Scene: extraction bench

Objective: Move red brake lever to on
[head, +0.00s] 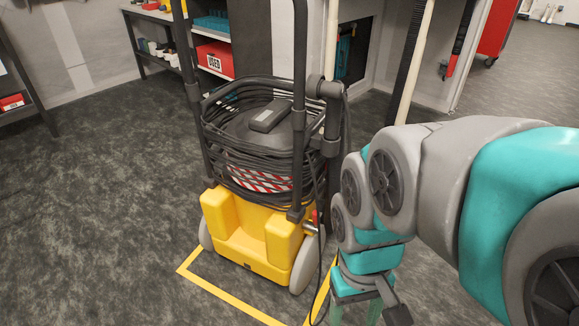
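A yellow wheeled cart (250,232) with a black cable reel stands on the floor in the middle of the head view. A small red part, which looks like the brake lever (314,216), shows at the cart's right side, above the right wheel. It is mostly hidden and too small to tell its position. My gripper (355,314) points down at the bottom edge, right of the cart and nearer to me, apart from the lever. Its two green fingers stand apart with nothing visible between them. The fingertips are cut off by the frame.
Yellow floor tape (226,297) runs around the cart. Black cable is wound on the reel, and a loose cable (322,270) hangs between the cart and my gripper. A shelf with a red box (215,60) stands behind. The floor at left is clear.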

